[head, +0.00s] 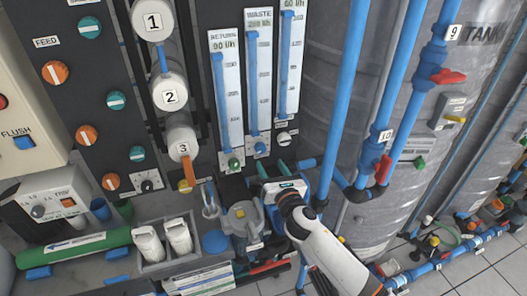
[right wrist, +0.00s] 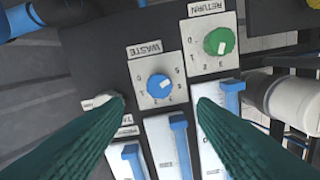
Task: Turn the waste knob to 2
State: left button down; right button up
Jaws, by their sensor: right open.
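The waste knob is a blue dial on a light plate under the word WASTE in the right wrist view (right wrist: 159,87). It also shows in the head view as a small blue knob (head: 260,147) below the WASTE flow tube. Its white mark is visible, but I cannot tell the exact number it points to. My right gripper (head: 284,167) is open, below the knob in the head view. In the right wrist view its two green fingers (right wrist: 158,102) are spread, with the knob between and beyond their tips. Nothing is between the fingers. My left gripper is not in view.
A green RETURN knob (right wrist: 218,41) is beside the waste knob. A pale knob (right wrist: 101,101) on the other side is partly covered by a finger. Blue pipes (head: 345,90) and a grey tank (head: 325,75) stand to the right in the head view.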

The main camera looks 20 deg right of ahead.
aim_at(262, 150)
jog(key=w, duration=0.6)
jog(key=shift+w+a+f, duration=0.1)
jog(key=shift+w, duration=0.45)
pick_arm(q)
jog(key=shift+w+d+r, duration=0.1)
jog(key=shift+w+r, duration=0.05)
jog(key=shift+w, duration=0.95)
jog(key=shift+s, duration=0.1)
pick_arm(e)
jog(key=shift+c, duration=1.2)
jog(key=c, duration=0.7)
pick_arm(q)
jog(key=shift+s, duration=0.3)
pick_arm(e)
jog(key=shift+c, duration=0.2)
